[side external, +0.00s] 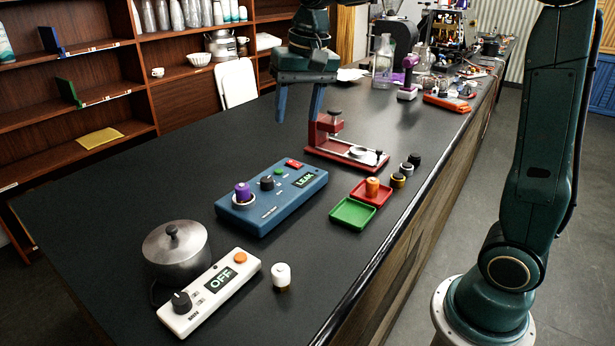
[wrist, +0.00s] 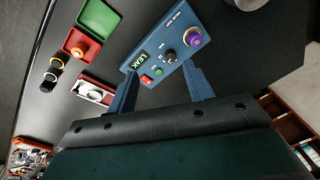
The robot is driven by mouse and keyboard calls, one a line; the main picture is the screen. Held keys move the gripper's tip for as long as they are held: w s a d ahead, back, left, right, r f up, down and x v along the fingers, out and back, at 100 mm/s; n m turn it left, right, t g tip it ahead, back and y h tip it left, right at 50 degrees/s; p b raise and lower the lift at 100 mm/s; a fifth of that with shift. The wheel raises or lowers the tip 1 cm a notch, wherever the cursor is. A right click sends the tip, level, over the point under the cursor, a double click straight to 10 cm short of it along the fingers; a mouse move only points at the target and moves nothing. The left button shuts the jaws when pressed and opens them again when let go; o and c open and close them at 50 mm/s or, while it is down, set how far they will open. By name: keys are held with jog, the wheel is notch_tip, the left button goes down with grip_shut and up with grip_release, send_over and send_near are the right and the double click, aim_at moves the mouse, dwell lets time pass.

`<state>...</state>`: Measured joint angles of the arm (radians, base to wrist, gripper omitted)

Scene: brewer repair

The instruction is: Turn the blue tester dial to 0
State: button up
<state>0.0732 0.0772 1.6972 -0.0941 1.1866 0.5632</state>
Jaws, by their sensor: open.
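The blue tester (side external: 262,213) lies on the dark bench, its small screen reading LEAK. Its black dial (side external: 267,183) sits between a purple-topped part (side external: 242,191) and the green and red buttons. The number the dial points to is too small to read. In the wrist view the tester (wrist: 166,22) shows with the dial (wrist: 169,55) between the lines of my fingers. My gripper (side external: 299,117) is open and empty, raised above the bench behind the tester, apart from the dial. In the wrist view my gripper (wrist: 159,73) has its fingers spread wide.
A red press stand (side external: 345,151) stands right behind the tester. A green tray (side external: 352,213) and a red tray (side external: 372,192) with an orange part lie to its right, near several small caps. A white OFF unit (side external: 210,295) and a metal pot (side external: 176,252) are in front.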

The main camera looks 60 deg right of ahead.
aim_at(267, 179)
jog(key=w+d+f+m+g, duration=0.1)
jog(key=w+f, duration=0.4)
jog(key=w, duration=0.5)
jog(key=shift+w+d+f+m+g, duration=0.35)
jog(key=shift+d+m, duration=0.3)
jog(key=shift+m, duration=0.35)
jog(key=shift+s+f, duration=0.1)
jog(key=shift+f, duration=0.1)
jog(key=f, duration=1.3)
jog(key=shift+w+a+f, duration=0.2)
jog(key=shift+f, duration=0.05)
jog(key=c, duration=1)
